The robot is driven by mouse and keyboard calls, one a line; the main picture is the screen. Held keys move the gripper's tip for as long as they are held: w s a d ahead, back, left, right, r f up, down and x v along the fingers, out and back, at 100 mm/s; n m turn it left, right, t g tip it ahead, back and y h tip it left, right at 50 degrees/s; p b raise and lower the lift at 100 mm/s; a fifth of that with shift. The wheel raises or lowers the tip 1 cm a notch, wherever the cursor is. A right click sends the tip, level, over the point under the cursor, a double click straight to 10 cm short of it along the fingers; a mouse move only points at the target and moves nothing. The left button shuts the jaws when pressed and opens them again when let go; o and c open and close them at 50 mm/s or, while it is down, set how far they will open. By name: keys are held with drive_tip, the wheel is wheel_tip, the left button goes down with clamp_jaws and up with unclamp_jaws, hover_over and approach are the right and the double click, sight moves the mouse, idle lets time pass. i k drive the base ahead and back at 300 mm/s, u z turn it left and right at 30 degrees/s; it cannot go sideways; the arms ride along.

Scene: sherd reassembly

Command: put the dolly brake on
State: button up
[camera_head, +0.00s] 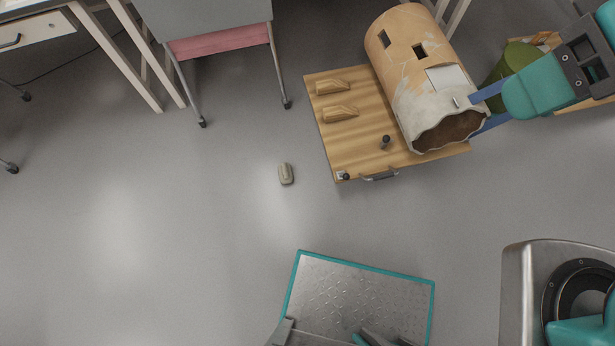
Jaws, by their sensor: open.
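The dolly (345,135) is a wooden board at the upper right, with a metal handle (380,176) on its near edge. A small dark-topped part (345,176) with a pale base sits at its near left corner, and a dark upright knob (386,140) stands further in. I cannot tell which is the brake or how it is set. A large broken clay vessel (410,75) lies on its side on the board. My gripper (476,115) is open, its blue fingers spread at the right of the vessel's jagged near rim. I cannot tell whether they touch it.
Two wooden wedges (340,113) lie on the board's left. A small beige object (286,173) lies on the floor left of the dolly. A teal-edged metal plate (360,295) is at the bottom. A pink-fronted grey seat or cart (220,42) stands upper left. A green container (515,58) is behind my gripper.

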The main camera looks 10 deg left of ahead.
sight(346, 176)
drive_tip(key=z, duration=0.05)
drive_tip(key=k, duration=0.1)
drive_tip(key=u, duration=0.45)
drive_tip(key=i, duration=0.2)
drive_tip(key=u, duration=0.05)
drive_tip(key=k, duration=1.35)
drive_tip(key=u, duration=0.35)
drive_tip(key=i, duration=0.7)
drive_tip(key=u, duration=0.05)
